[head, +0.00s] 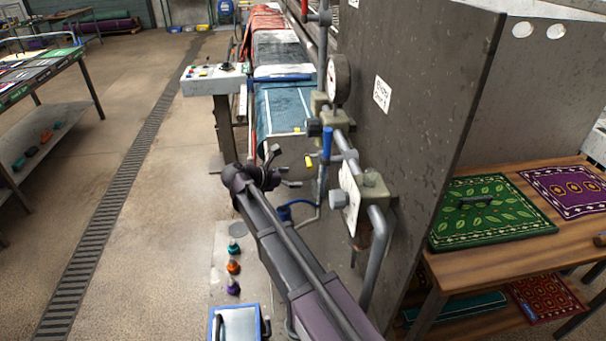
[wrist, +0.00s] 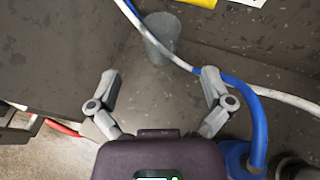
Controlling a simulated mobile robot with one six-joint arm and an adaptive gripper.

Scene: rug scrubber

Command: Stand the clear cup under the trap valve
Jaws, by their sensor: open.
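In the wrist view a grey, see-through tapered cup (wrist: 160,42) shows at the top middle, beyond my fingertips. A blue and a white hose cross over it. My gripper (wrist: 160,76) is open and empty, with its fingers spread on either side of the line to the cup and apart from it. In the head view my gripper (head: 284,168) is low beside the pipework of the grey machine. I cannot make out the cup there. Valves with a blue handle (head: 327,142) and a yellow handle (head: 309,162) are close by; I cannot tell which is the trap valve.
The blue hose (wrist: 259,120) and white hose (wrist: 285,97) run close to my right finger. The grey machine panel (head: 430,70) rises to the right. A control box (head: 212,79) stands behind. Small coloured bottles (head: 233,266) are at lower left. Open floor lies left.

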